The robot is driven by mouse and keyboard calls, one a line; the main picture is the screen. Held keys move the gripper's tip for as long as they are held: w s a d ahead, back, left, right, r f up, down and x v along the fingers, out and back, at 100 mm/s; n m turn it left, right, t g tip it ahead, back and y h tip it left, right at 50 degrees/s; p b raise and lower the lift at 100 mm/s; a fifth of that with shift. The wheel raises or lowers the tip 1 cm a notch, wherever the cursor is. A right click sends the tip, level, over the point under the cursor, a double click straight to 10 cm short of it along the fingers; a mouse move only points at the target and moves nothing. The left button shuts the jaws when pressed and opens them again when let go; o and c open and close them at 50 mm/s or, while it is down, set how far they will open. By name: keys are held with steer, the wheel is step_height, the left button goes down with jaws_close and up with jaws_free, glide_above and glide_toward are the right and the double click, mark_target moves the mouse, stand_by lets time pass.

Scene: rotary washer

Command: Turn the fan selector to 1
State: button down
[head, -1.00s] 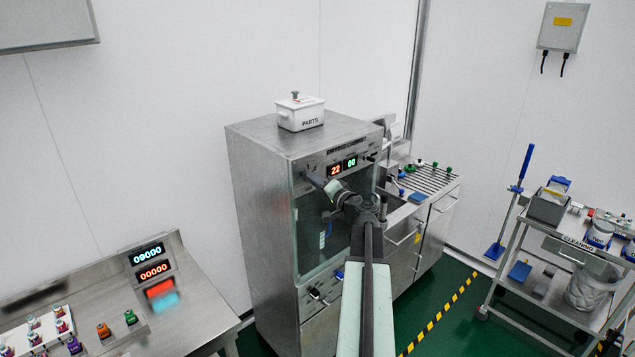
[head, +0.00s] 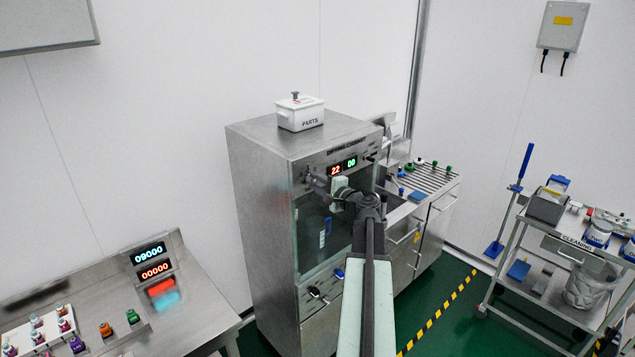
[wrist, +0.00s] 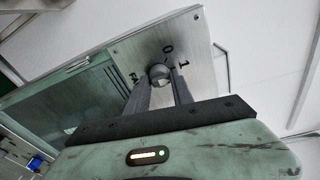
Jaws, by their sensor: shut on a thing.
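The fan selector (wrist: 159,73) is a small round grey knob on the metal front panel (wrist: 205,62) of the drying cabinet (head: 262,190). The marks 0 and 1 and the word FAN are printed around it in the wrist view. My gripper (wrist: 160,78) has one finger on each side of the knob and is shut on it. In the head view my gripper (head: 308,178) is at the upper left of the cabinet front, and hides the knob. I cannot tell which mark the knob points to.
The cabinet displays (head: 342,166) read 22 and 00. A white PARTS box (head: 301,116) stands on top. A bench with coloured bottles (head: 104,329) is at the left, a sink counter (head: 427,203) and a cleaning cart (head: 560,257) at the right. Green floor (head: 455,330) lies between.

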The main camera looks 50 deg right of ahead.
steer(key=shift+a+f, duration=0.1)
steer(key=shift+f, duration=0.05)
stand_by(0.4)
steer(key=c, duration=1.1)
jaws_free()
steer(key=s, duration=0.5)
steer(key=s+a, duration=0.1)
steer(key=s, duration=0.1)
steer(key=shift+s+r+p, duration=0.3)
steer(key=shift+s+r, duration=0.05)
